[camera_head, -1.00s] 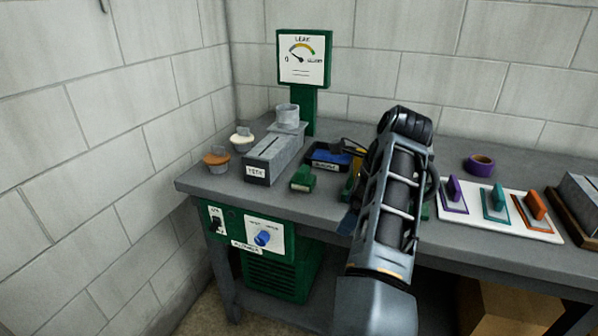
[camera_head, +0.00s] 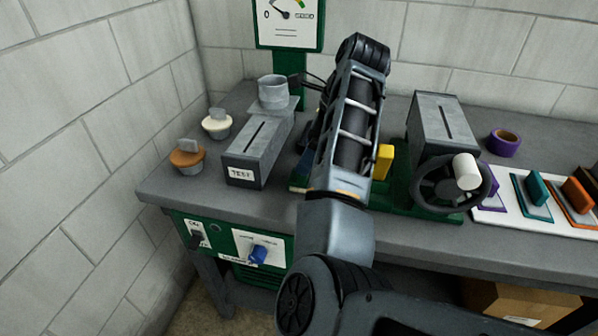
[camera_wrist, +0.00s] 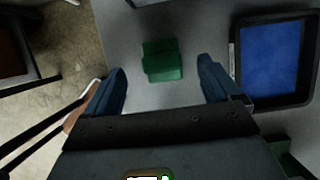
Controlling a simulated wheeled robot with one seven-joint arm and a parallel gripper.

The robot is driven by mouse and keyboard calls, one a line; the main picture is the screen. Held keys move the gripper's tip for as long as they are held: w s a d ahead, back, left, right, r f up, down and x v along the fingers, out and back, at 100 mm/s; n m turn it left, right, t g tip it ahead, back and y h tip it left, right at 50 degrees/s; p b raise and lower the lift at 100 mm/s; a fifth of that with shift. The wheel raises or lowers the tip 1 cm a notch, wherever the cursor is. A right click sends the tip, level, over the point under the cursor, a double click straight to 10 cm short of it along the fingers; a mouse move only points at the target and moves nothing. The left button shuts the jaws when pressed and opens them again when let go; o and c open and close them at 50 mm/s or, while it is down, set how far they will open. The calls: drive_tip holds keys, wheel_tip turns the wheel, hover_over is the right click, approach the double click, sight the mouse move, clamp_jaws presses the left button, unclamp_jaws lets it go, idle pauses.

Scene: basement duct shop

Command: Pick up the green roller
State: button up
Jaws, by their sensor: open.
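A small green block-shaped thing (camera_wrist: 163,60), the likely green roller, lies on the grey bench in the wrist view. Its exact shape is unclear. My gripper (camera_wrist: 163,76) is open, with one blue-grey finger to the left and one to the right of the green thing. The gripper is empty; whether its fingers are level with the green thing cannot be told. In the head view my forearm hides most of this spot and most of my gripper.
A black tray with a blue pad (camera_wrist: 275,62) lies right of the gripper. The slotted TEST box (camera_head: 258,152) stands left of my arm, a yellow block (camera_head: 383,162) and a handwheel machine (camera_head: 440,130) right. A purple ring (camera_head: 504,143) lies farther right.

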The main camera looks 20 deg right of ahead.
drive_tip(key=b+x, duration=0.1)
drive_tip(key=x, duration=0.1)
drive_tip(key=shift+f, duration=0.3)
drive_tip(key=shift+d+x, duration=0.1)
drive_tip(key=shift+x, duration=1.1)
drive_tip(key=shift+d+x, duration=0.15)
drive_tip(key=shift+x, duration=1)
drive_tip(key=shift+s+f, duration=0.15)
drive_tip(key=c, duration=1.1)
wheel_tip(320, 180, up, 10)
drive_tip(key=shift+r+p, duration=0.1)
drive_tip(key=shift+p, duration=1.1)
